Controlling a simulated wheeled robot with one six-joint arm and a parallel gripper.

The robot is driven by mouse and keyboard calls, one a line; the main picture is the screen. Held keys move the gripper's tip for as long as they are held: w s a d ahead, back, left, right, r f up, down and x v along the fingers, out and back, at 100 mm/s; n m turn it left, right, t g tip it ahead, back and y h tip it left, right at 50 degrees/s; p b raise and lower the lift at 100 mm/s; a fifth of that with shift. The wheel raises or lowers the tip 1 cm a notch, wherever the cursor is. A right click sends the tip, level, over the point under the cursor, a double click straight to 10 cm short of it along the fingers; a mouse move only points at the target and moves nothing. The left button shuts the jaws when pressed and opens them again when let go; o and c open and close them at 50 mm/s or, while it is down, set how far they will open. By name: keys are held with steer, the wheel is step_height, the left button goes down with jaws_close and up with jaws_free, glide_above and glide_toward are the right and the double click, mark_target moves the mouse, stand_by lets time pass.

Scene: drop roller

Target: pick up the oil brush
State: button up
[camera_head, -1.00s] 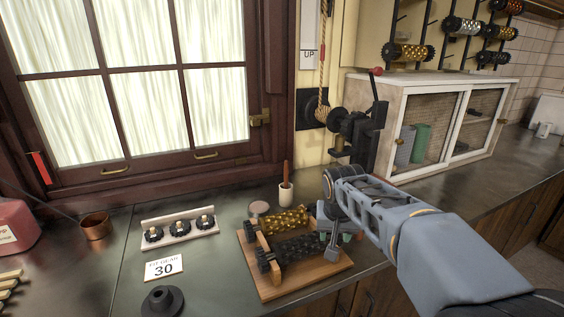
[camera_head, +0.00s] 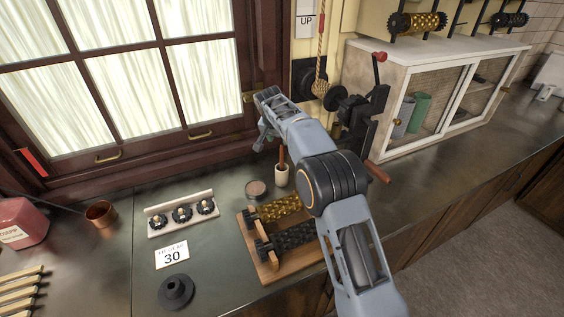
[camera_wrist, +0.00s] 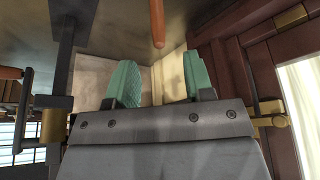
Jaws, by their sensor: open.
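The oil brush (camera_head: 282,156) stands upright in a small white cup (camera_head: 282,178) on the dark counter, its brown handle pointing up. My gripper (camera_head: 265,138) is in the air above and slightly left of the brush in the head view, close to the window frame. In the wrist view my gripper (camera_wrist: 160,84) shows two green fingertips, open and empty. The brown handle (camera_wrist: 157,22) shows there at the top middle, beyond the fingertips and apart from them. The brush's lower end is hidden in the cup.
A wooden stand (camera_head: 268,272) with gold and black rollers sits in front of the cup. A round tin (camera_head: 256,190) stands left of it. A black lever press (camera_head: 362,118) stands to the right, by a white cabinet (camera_head: 408,60). Gears on a rack (camera_head: 182,213) lie left.

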mark_target(282, 146)
steer(key=shift+p+x, duration=1.3)
steer(key=shift+x, duration=2.95)
jaws_close()
